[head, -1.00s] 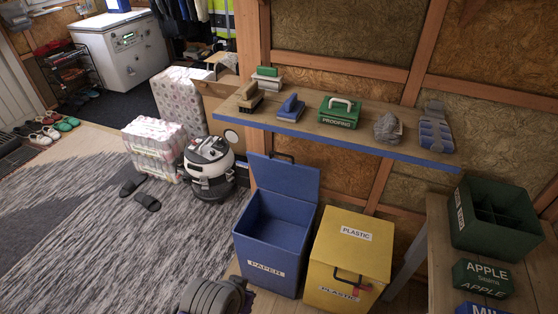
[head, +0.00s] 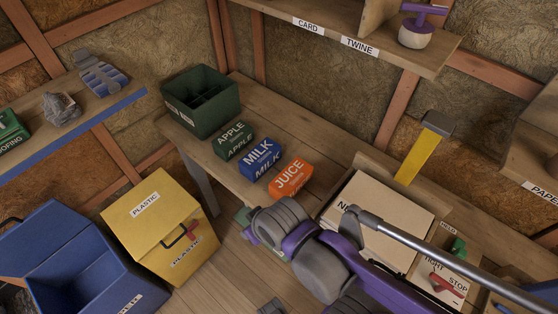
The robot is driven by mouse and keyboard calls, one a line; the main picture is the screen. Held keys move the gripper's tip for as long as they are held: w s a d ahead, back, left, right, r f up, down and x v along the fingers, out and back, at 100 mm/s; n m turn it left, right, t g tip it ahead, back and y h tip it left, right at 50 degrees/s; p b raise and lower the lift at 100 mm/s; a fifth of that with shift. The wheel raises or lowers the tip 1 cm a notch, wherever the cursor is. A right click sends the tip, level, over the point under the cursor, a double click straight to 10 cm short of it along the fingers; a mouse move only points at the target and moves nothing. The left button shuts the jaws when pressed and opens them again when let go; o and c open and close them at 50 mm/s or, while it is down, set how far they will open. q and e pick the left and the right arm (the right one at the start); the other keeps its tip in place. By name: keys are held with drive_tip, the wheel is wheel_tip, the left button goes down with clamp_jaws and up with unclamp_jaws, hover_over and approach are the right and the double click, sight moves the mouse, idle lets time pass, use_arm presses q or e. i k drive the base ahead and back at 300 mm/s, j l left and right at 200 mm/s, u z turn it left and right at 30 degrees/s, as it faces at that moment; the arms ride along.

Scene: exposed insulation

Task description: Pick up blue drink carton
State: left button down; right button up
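The blue drink carton (head: 260,158), lettered MILK, lies on the wooden bench in the head view. It is between a green APPLE carton (head: 233,140) and an orange JUICE carton (head: 290,178). A purple and grey arm of mine reaches in from the lower right, and its rounded grey joint is below the orange carton. Small purple and greenish parts show beyond that joint, but I cannot make out fingertips there. No gripper touches the blue carton. My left gripper is not in view.
A dark green divided crate (head: 200,104) stands behind the cartons. A box (head: 378,215) and a long metal bar (head: 450,255) are on the right. Yellow (head: 150,225) and blue (head: 60,255) bins stand left of the bench. A shelf (head: 340,25) hangs above.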

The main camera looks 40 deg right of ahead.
sight(258, 162)
drive_tip(key=k+z, duration=0.15)
drive_tip(key=z, duration=1.1)
drive_tip(key=j, duration=0.65)
drive_tip(key=j+u, duration=0.1)
drive_tip(key=j, duration=0.55)
drive_tip(key=i+j, duration=0.25)
drive_tip(key=i+l, duration=0.2)
